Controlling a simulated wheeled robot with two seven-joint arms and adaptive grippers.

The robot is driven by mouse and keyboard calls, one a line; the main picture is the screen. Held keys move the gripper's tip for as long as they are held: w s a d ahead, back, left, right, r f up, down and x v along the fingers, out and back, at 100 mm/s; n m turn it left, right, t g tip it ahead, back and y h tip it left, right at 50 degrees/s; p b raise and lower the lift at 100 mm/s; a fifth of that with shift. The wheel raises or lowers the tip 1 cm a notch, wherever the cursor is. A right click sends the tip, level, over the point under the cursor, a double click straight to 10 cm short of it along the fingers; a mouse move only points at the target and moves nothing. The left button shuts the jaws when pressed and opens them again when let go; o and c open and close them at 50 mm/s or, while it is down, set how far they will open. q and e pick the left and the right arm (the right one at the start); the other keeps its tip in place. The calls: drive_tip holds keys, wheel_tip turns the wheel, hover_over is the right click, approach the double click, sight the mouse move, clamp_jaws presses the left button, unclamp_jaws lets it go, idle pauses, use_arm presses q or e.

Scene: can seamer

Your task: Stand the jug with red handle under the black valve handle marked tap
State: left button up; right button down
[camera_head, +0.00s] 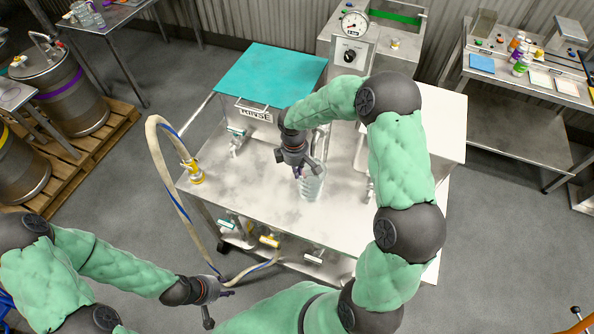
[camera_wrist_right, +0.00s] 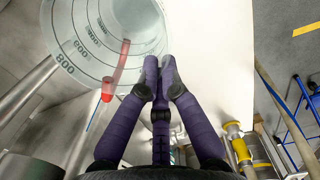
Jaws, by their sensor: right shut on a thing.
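The clear graduated jug (camera_head: 312,187) is at the middle of the steel table in the head view, just under my right gripper (camera_head: 302,168). Whether its base touches the tabletop is unclear. In the right wrist view the jug (camera_wrist_right: 85,45) fills the upper left, with dark scale marks and a red part (camera_wrist_right: 108,90) that looks like its handle. My right gripper's purple fingers (camera_wrist_right: 160,78) are closed together at the jug's edge. My left gripper (camera_head: 222,305) is empty, fingers spread, in front of the table's near left side. I cannot make out a black valve handle marked tap.
The steel table (camera_head: 240,190) carries a teal-topped box (camera_head: 270,75) at the back. A hose (camera_head: 165,170) with a yellow fitting (camera_head: 195,173) arches at its left. Several coloured valves, one yellow (camera_head: 269,240), sit below its near edge. A gauge (camera_head: 354,24) stands behind.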

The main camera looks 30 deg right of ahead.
drive_tip(key=c, duration=1.8)
unclamp_jaws()
drive_tip(key=shift+f, duration=0.1)
drive_tip(key=o, duration=0.4)
drive_tip(key=shift+c, duration=0.2)
